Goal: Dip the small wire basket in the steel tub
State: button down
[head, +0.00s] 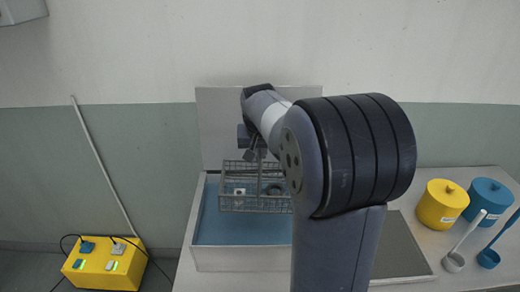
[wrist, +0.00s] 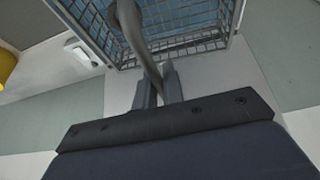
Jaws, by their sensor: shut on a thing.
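The small wire basket (head: 228,204) hangs over the steel tub (head: 236,259) in the head view, with a few small parts inside it. The tub holds blue liquid (head: 240,232), and its raised lid (head: 222,130) stands behind. My gripper (head: 255,154) is above the basket, shut on its handle. In the wrist view the gripper (wrist: 158,88) closes on the grey curved handle, and the basket mesh (wrist: 205,45) shows beyond it. The basket looks level and above the liquid; its exact height is hard to tell. My arm hides the tub's right side.
A grey mat or panel (head: 403,250) lies right of the tub. Yellow (head: 441,205) and blue (head: 488,198) lidded pots stand at the right with white (head: 455,260) and blue (head: 489,257) ladles. A yellow box (head: 104,267) with cables is at lower left.

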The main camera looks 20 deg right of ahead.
notch_tip(320, 180, down, 19)
jog(key=b, duration=1.4)
dwell(0.5)
jog(key=shift+f, duration=0.15)
dwell(0.3)
dwell(1.9)
